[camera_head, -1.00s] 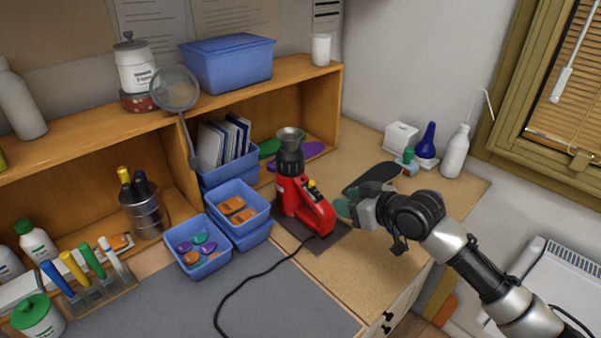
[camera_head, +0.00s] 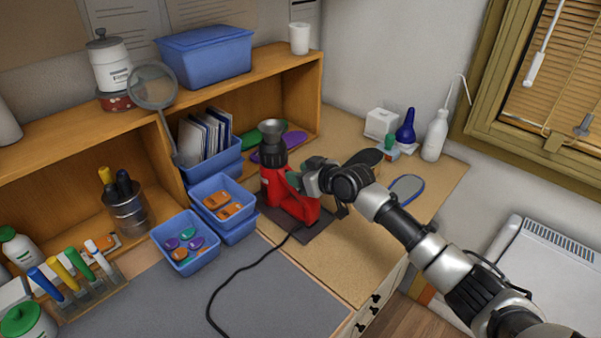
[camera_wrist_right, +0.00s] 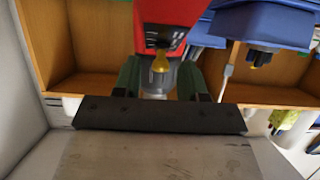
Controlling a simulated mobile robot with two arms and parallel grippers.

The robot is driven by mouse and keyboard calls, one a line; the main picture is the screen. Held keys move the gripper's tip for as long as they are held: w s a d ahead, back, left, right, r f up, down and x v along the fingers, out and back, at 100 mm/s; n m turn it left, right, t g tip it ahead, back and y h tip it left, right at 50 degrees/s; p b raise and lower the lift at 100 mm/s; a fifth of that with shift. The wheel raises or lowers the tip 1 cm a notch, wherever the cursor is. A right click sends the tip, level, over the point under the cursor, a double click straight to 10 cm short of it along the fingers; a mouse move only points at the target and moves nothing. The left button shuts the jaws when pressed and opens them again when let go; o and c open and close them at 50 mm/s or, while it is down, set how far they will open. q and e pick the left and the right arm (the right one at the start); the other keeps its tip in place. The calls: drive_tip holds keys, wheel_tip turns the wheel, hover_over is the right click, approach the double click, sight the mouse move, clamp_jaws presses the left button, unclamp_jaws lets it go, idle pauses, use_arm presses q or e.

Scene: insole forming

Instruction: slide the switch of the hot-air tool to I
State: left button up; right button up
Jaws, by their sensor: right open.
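The red hot-air tool (camera_head: 271,184) stands on a dark mat (camera_head: 270,226) with its dark nozzle pointing up. In the right wrist view its red body (camera_wrist_right: 168,12) is at the top, with a yellow switch (camera_wrist_right: 160,62) beside a dark marked plate. The marks are too small to read. My right gripper (camera_head: 294,180) is at the tool's right side and hides the switch in the head view. In the wrist view its green fingers (camera_wrist_right: 159,79) are open, one on each side of the yellow switch; contact cannot be told. My left gripper is out of view.
Blue bins (camera_head: 187,262) with small coloured pieces stand left of the tool. A black cord (camera_head: 238,270) runs over the grey mat. A dark insole shape (camera_head: 368,158) and a blue-rimmed one (camera_head: 407,188) lie to the right. Bottles (camera_head: 435,135) stand behind.

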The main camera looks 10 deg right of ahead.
drive_tip(key=shift+w, duration=0.1)
drive_tip(key=shift+c, duration=0.2)
clamp_jaws()
drive_tip(key=shift+f, duration=0.1)
drive_tip(key=shift+s+d+f, duration=0.3)
drive_tip(key=shift+s+d, duration=0.05)
drive_tip(key=shift+s, duration=0.3)
drive_tip(key=shift+o, duration=0.2)
unclamp_jaws()
